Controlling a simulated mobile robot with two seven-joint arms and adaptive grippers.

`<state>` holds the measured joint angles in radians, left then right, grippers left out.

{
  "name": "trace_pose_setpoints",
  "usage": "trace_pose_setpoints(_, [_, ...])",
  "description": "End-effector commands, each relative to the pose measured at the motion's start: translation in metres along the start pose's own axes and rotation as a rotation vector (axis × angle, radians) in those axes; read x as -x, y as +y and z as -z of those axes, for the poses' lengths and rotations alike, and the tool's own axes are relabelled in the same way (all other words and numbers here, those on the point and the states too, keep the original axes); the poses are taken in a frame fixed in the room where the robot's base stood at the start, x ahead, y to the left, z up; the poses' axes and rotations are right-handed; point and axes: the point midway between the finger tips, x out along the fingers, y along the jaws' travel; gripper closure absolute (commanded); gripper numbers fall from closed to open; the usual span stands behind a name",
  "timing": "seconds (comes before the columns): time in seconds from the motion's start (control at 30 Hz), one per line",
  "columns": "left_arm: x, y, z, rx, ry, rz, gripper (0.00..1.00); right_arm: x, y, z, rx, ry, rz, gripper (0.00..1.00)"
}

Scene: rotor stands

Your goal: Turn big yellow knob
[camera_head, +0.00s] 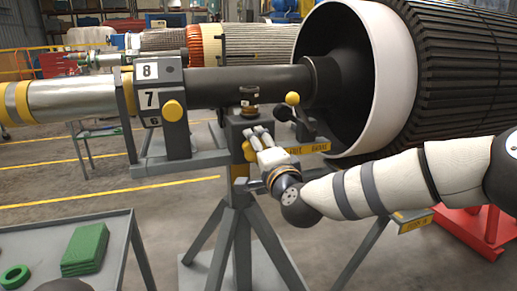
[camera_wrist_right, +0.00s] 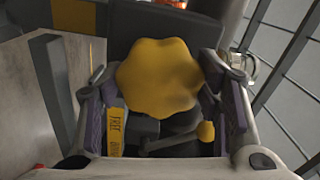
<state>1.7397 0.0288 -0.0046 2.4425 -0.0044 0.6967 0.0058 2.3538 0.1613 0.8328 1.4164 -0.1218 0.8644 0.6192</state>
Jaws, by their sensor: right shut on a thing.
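The big yellow knob (camera_wrist_right: 160,75) has a lobed rim and fills the middle of the right wrist view. My right gripper (camera_wrist_right: 165,110) has one finger on each side of it and is shut on it. In the head view my right gripper (camera_head: 257,139) reaches in from the right to the front of the stand's post. There the knob (camera_head: 248,151) shows only as a bit of yellow, mostly hidden by the fingers.
A lever with a yellow ball (camera_head: 292,98) sits just above and right of my right gripper. A number block (camera_head: 149,98) with a smaller yellow knob (camera_head: 173,110) is to the left. A large ribbed rotor (camera_head: 445,75) stands at right. A grey cart (camera_head: 110,225) holds green parts at lower left.

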Motion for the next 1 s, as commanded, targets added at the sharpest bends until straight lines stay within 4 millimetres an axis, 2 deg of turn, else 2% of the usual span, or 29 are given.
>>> trace_pose_setpoints(0.33, [0.000,0.000,0.000,0.000,0.000,0.000,1.00,0.000,0.000,0.000,0.002,0.000,0.000,0.69])
trace_pose_setpoints(0.37, [0.000,0.000,0.000,0.000,0.000,0.000,1.00,0.000,0.000,0.000,0.001,0.000,0.000,0.39])
trace_pose_setpoints(0.43, [0.000,0.000,0.000,0.000,0.000,0.000,1.00,0.000,0.000,0.000,0.001,0.000,0.000,0.23])
trace_pose_setpoints(0.47, [0.000,0.000,0.000,0.000,0.000,0.000,1.00,0.000,0.000,0.000,0.001,0.000,0.000,0.21])
trace_pose_setpoints(0.8, [0.000,0.000,0.000,0.000,0.000,0.000,1.00,0.003,0.000,0.000,0.001,-0.001,-0.001,0.21])
trace_pose_setpoints(0.87, [0.000,0.000,0.000,0.000,0.000,0.000,1.00,0.011,0.000,0.000,0.001,-0.001,-0.001,0.21])
trace_pose_setpoints(1.0, [0.000,0.000,0.000,0.000,0.000,0.000,1.00,0.043,0.000,0.000,-0.001,-0.002,-0.002,0.21])
